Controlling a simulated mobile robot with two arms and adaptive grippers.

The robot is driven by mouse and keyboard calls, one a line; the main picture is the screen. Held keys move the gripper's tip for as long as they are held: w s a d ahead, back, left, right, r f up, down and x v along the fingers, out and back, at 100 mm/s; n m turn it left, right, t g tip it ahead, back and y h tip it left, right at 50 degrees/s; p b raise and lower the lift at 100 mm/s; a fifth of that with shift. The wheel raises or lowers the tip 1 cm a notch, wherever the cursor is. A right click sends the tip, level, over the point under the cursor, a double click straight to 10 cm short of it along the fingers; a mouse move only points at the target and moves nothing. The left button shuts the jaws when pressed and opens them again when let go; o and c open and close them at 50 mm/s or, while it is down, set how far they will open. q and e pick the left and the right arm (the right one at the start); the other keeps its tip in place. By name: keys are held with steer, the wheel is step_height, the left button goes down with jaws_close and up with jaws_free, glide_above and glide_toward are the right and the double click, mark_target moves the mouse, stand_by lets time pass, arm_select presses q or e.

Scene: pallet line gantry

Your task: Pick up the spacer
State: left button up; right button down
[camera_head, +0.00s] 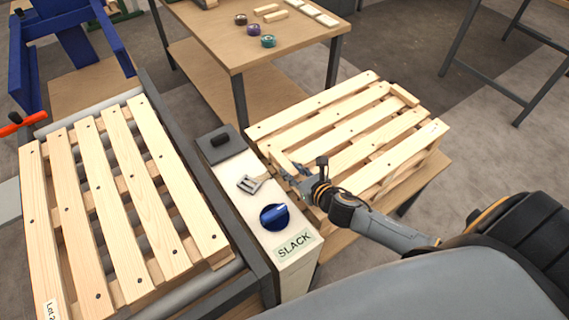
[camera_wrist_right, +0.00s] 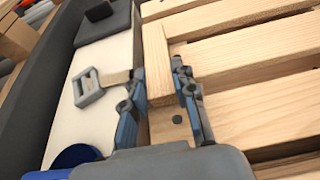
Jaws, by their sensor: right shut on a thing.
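The spacer is a pale wooden block (camera_wrist_right: 157,62) between the two fingers of my right gripper (camera_wrist_right: 160,110) in the right wrist view. The fingers are shut on its near end, and its far end points away from me. In the head view my right gripper (camera_head: 290,172) is at the left edge of the right pallet (camera_head: 330,122), with the spacer (camera_head: 281,161) partly hidden by the fingers. I cannot tell whether the spacer touches the pallet beneath. My left gripper is not in view.
A narrow console (camera_head: 290,262) with a blue knob (camera_head: 274,216), a metal buckle (camera_head: 250,184) and a dark block (camera_head: 221,143) stands close to the gripper's left. Another pallet (camera_head: 110,205) lies left of it. A table (camera_head: 230,50) behind holds small blocks and coloured rolls.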

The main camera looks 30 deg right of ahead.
steer(key=shift+r, duration=0.1)
steer(key=shift+r, duration=0.2)
steer(key=r, duration=0.3)
steer(key=shift+s+d+r+p, duration=0.25)
steer(key=shift+s+r+p, duration=0.05)
steer(key=shift+p, duration=0.1)
steer(key=s+d+r, duration=0.7)
steer(key=s+r, duration=0.1)
steer(key=s, duration=0.3)
steer(key=shift+d+r, duration=0.2)
steer(key=shift+r, duration=0.2)
steer(key=shift+w, duration=0.1)
